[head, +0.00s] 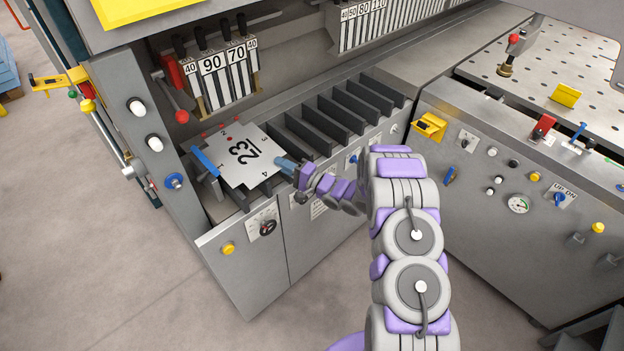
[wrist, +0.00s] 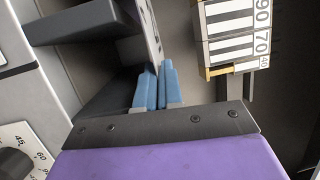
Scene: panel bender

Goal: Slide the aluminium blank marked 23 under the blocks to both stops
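The aluminium blank (head: 236,166), a pale plate with a black 23, lies flat at the left end of the machine's front supports. My gripper (head: 284,165) is at its right edge, with its blue fingers closed on that edge. In the wrist view the fingers (wrist: 158,88) are nearly together around the thin blank (wrist: 149,30), seen edge-on. The blocks marked 40, 90 (head: 212,77), 70 and 40 hang above and behind the blank; some also show in the wrist view (wrist: 228,35). A blue bar (head: 206,163) stands by the blank's left edge. Small red marks (head: 223,124) line its far edge; contact with either cannot be judged.
Dark upright support ribs (head: 330,118) stand right of the blank. A dial (head: 267,227) and knobs sit on the front panel below. More blocks (head: 362,22) hang further right. A perforated table (head: 555,65) is at the right.

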